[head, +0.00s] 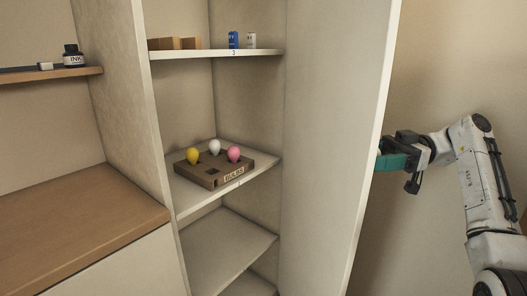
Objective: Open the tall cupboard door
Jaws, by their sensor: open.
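The tall cupboard door (335,140) stands wide open on the right in the head view, with its pale inner face showing and its free edge toward me. The cupboard's inside and shelves are in plain view. My gripper (390,163) is to the right of the door's free edge, on its outer side. A teal part at the gripper's end reaches the door edge in the picture. The door partly hides the gripper's tip, so I cannot tell whether it touches the door. The door's outer face and any handle on it are hidden.
A box marked BULBS (205,180), with yellow, white and pink bulbs, sits on the middle shelf (260,172). Small boxes (175,43) stand on the upper shelf. A wooden desktop (75,220) and an ink bottle (73,57) on a ledge are at left.

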